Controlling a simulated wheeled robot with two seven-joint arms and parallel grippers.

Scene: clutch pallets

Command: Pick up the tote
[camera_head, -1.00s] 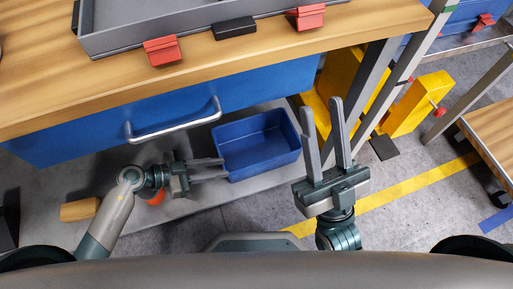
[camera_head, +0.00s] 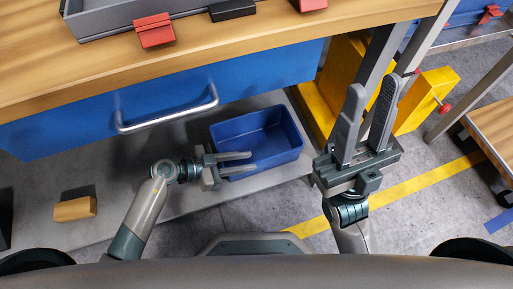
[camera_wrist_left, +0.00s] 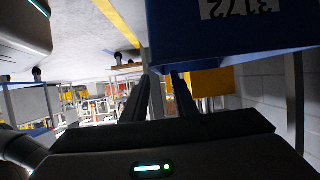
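The blue tote (camera_head: 284,158) stands empty and upright on the grey lower shelf under the workbench in the head view. In the left wrist view its blue wall (camera_wrist_left: 235,35), with an upside-down number label, fills the upper right. My left gripper (camera_head: 251,160) is open. Its fingers point right and overlap the tote's left front corner in the head view; in the wrist view (camera_wrist_left: 158,85) they are apart with nothing between them. I cannot tell whether they touch the tote. My right gripper (camera_head: 372,88) is open and empty, right of the tote.
The wooden bench top (camera_head: 215,55) and blue drawer (camera_head: 70,125) with a metal handle (camera_head: 168,118) overhang the shelf behind the tote. A small wooden block (camera_head: 75,209) lies at left. Grey posts and a yellow frame (camera_head: 425,98) stand at right. A grey tray (camera_head: 130,15) sits on the bench.

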